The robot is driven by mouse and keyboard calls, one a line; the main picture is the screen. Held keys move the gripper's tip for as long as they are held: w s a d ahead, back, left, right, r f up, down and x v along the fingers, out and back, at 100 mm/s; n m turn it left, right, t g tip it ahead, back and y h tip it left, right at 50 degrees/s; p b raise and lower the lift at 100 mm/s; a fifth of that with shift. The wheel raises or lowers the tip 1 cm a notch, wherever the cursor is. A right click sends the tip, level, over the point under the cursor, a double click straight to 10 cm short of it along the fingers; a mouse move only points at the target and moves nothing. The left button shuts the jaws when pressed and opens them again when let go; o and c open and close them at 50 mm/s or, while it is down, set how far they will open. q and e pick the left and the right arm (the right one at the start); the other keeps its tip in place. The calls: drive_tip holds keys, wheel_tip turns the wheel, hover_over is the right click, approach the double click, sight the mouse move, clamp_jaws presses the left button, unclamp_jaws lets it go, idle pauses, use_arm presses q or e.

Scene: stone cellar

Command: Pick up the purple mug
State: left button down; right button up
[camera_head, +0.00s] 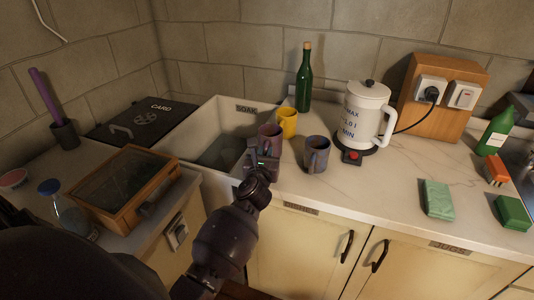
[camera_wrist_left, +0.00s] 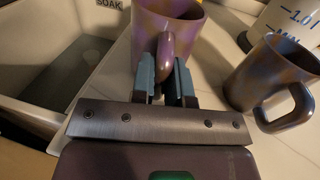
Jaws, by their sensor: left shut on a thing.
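The purple mug (camera_head: 269,132), with a mottled brownish tint, is upright at the front left of the counter, beside the sink. My left gripper (camera_head: 262,163) is at its near side. In the left wrist view the fingers (camera_wrist_left: 165,82) are shut on the handle of the mug (camera_wrist_left: 168,22), with one finger on each side of it. I cannot tell whether the mug's base touches the counter. My right gripper is not in view.
A blue-grey mug (camera_head: 317,158) stands close on the right, and a yellow mug (camera_head: 288,121) just behind. A white kettle (camera_head: 362,118) and green bottle (camera_head: 304,82) stand farther back. The sink (camera_head: 215,182) lies left.

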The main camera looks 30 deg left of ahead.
use_arm(q)
wheel_tip(320, 180, up, 10)
drive_tip(key=p, duration=0.3)
wheel_tip(320, 180, up, 10)
drive_tip(key=p, duration=0.2)
drive_tip(key=shift+f, duration=0.2)
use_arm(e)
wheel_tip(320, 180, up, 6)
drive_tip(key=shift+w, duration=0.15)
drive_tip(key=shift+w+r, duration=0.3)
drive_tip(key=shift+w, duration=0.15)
